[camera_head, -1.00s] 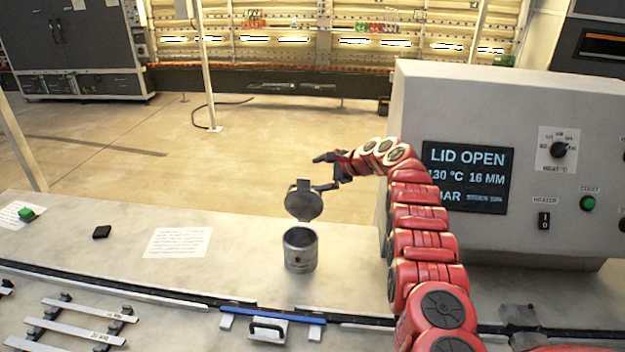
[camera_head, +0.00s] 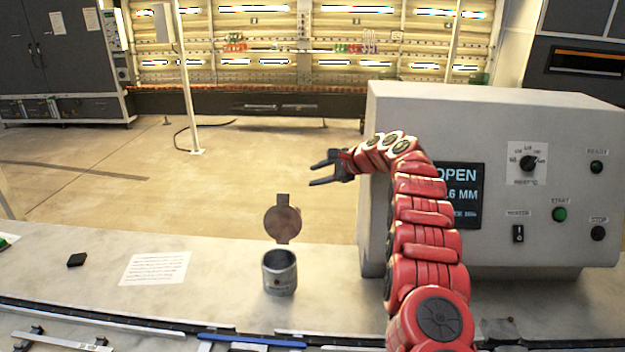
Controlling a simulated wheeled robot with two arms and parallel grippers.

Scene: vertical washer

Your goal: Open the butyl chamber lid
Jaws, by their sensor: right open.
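The butyl chamber (camera_head: 280,275) is a small grey metal cylinder standing upright on the bench. Its round lid (camera_head: 283,222) stands up, raised behind the open mouth, with a dark tab at its top. My right gripper (camera_head: 316,174) is open and empty, above and to the right of the lid and apart from it. The control box's screen (camera_head: 462,196) is partly covered by my right arm; "OPEN" and "6 MM" can be read. My left gripper is not in view.
The large grey control box (camera_head: 560,120) with knobs and buttons stands at the right. A paper sheet (camera_head: 155,268) and a small black block (camera_head: 77,260) lie on the bench to the left. A blue bar (camera_head: 250,341) lies along the front edge. The bench around the chamber is clear.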

